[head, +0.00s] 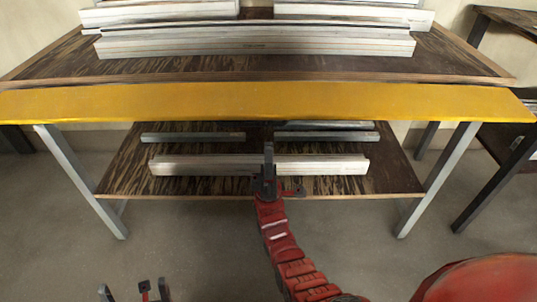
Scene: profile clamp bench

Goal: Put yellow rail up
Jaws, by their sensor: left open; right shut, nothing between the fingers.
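The yellow rail (268,102) is a long flat bar that spans nearly the whole width of the head view, level along the front edge of the bench (60,62). Whether it touches the bench or hangs in front of it, I cannot tell. My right gripper (268,152) is shut and empty, pointing up just below the middle of the rail, in front of the lower shelf. My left gripper (134,291) is open and empty at the bottom left, low and well away from the rail. Most of the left arm is out of view.
Grey-white metal profiles (255,41) lie on the bench top behind the rail. Another light profile (210,165) and several grey bars lie on the lower shelf (390,186). Grey bench legs stand at both sides. A second table (510,22) is at the right. The floor in front is clear.

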